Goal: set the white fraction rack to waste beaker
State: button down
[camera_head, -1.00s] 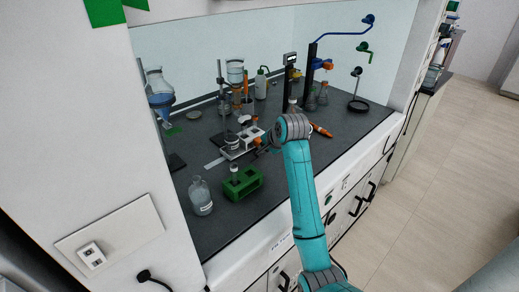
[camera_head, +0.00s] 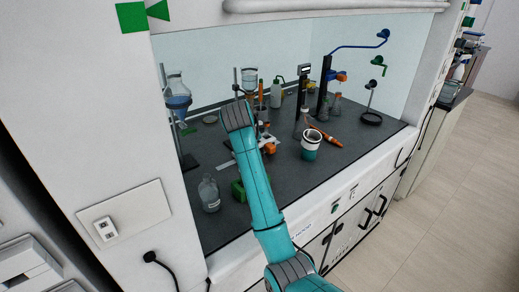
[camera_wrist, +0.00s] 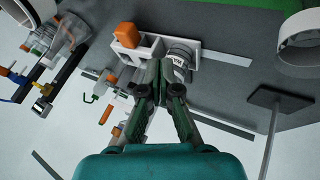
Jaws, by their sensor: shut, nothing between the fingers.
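The white fraction rack (camera_wrist: 152,50) is near the fingertips in the wrist view, with an orange-capped piece (camera_wrist: 127,35) at one end. In the head view a part of the rack (camera_head: 264,144) shows just right of my arm, which hides the rest. A labelled round vessel (camera_wrist: 181,62) stands at the rack's other end; I cannot tell for sure that it is the waste beaker. My gripper (camera_wrist: 163,68) is shut and empty, its fingertips overlapping the rack in the wrist view; contact cannot be told. The arm hides the gripper in the head view.
A white and teal cup (camera_head: 311,146) stands toward the bench front, near an orange tool (camera_head: 326,137). A clear bottle (camera_head: 209,196) and green rack (camera_head: 237,190) are front left. Stands and glassware crowd the back. The right front bench is fairly clear.

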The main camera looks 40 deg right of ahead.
aim_at(274, 147)
jog(key=x, duration=0.9)
jog(key=shift+f, duration=0.15)
jog(key=shift+d, duration=2)
jog(key=shift+w+d, duration=0.1)
jog(key=shift+d, duration=2.1)
